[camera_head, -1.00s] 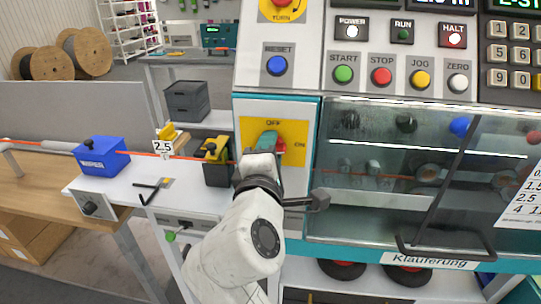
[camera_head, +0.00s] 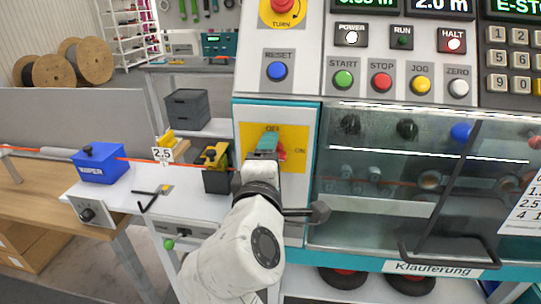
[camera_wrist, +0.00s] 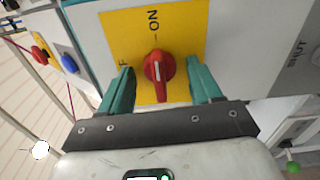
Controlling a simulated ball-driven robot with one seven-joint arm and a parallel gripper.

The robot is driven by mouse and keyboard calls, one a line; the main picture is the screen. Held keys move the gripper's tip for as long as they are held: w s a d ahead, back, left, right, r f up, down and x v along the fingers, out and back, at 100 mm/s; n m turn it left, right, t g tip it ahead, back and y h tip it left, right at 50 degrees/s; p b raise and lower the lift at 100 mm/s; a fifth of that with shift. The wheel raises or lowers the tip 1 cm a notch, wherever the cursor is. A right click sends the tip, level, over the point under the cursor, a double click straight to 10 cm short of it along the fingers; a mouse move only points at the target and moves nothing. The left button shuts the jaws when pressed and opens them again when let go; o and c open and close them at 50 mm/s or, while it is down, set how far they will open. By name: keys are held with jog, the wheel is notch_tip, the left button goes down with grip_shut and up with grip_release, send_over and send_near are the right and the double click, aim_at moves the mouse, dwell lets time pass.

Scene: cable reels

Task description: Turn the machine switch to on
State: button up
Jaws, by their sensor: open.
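The machine switch is a red rotary knob (camera_wrist: 158,67) on a yellow plate (camera_wrist: 186,22), which also shows on the white machine panel in the head view (camera_head: 301,135). In the wrist view the knob's white mark lines up with the line toward the ON label. In the head view OFF is at the top of the plate and ON at the right; the knob is mostly hidden behind my gripper (camera_head: 269,146). My gripper's teal fingers (camera_wrist: 161,85) are open, one on each side of the knob, with visible gaps to it.
A glass-fronted cabinet with a dark handle (camera_head: 445,248) is right of the switch. Above are push buttons, including a blue RESET button (camera_head: 277,71). A bench with a blue box (camera_head: 99,165) and a black-and-yellow device (camera_head: 216,170) stands left.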

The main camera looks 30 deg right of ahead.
jog(key=p+v, duration=0.1)
jog(key=v, duration=0.6)
jog(key=shift+s+a, duration=0.2)
jog(key=shift+s, duration=0.1)
dwell(0.6)
jog(key=s+d+f+m+g+y, duration=0.25)
jog(key=d+f, duration=0.25)
jog(key=f, duration=0.5)
jog(key=s+d+f+m+g+y, duration=0.1)
jog(key=s+d+f+m+g, duration=0.25)
jog(key=f, duration=0.75)
jog(key=s+d+f+m+g+y, duration=0.1)
jog(key=s+f+m+g+y, duration=0.5)
jog(key=s+f, duration=1)
jog(key=s+g+y, duration=0.1)
jog(key=s, duration=0.3)
jog(key=shift+d+f+g, duration=0.25)
jog(key=shift+d+g, duration=0.05)
jog(key=shift+d, duration=0.1)
